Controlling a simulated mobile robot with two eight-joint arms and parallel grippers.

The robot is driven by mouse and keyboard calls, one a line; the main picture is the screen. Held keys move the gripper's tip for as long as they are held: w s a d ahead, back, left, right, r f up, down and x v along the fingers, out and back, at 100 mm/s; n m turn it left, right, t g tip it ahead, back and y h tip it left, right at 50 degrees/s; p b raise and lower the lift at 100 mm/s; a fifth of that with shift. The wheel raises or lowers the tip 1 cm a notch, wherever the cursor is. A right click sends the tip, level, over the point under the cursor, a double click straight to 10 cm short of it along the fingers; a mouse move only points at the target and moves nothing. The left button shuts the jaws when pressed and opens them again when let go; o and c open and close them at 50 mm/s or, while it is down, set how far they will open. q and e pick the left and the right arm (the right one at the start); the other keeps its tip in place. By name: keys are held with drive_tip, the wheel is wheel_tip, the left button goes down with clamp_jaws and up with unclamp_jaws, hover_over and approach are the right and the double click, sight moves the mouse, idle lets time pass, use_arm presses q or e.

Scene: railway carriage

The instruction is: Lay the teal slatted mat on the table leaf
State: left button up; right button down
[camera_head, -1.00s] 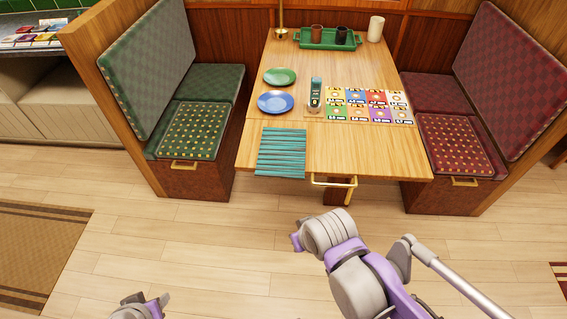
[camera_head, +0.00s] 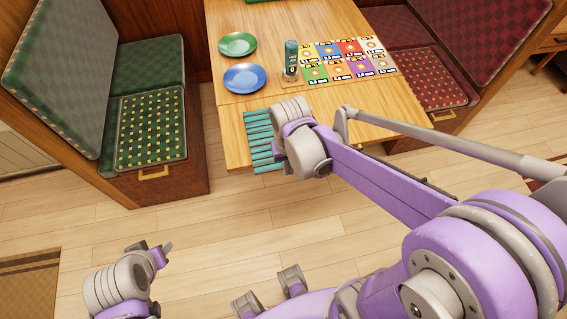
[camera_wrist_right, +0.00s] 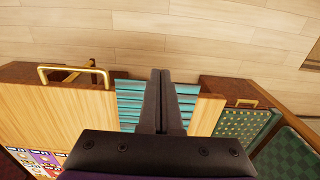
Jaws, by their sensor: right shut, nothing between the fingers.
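The teal slatted mat (camera_head: 258,137) lies flat at the near left corner of the wooden table leaf (camera_head: 380,112). Its near edge reaches slightly past the leaf's front edge. My right gripper (camera_wrist_right: 160,75) is shut and empty, above the mat in the wrist view, where mat slats (camera_wrist_right: 130,100) show on both sides of the fingers. In the head view my right wrist hides the mat's right part and the fingertips. My left gripper (camera_head: 155,250) is low over the floor, away from the table; its finger opening is unclear.
A blue plate (camera_head: 244,78), a green plate (camera_head: 237,44) and a teal-topped device (camera_head: 291,62) stand behind the mat. A colourful card sheet (camera_head: 350,58) lies to their right. Benches with a green cushion (camera_head: 150,130) and a red cushion (camera_head: 425,78) flank the table.

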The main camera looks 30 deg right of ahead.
drive_tip(key=w+d+f, duration=0.1)
drive_tip(key=w+f, duration=0.2)
drive_tip(key=f, duration=0.6)
drive_tip(key=shift+w+f+b, duration=0.2)
drive_tip(key=shift+w+b, duration=0.15)
drive_tip(key=shift+b, duration=0.1)
drive_tip(key=w, duration=0.2)
drive_tip(key=w+d+b, duration=0.1)
drive_tip(key=w, duration=0.1)
drive_tip(key=shift+w, duration=0.25)
drive_tip(key=shift+s, duration=0.1)
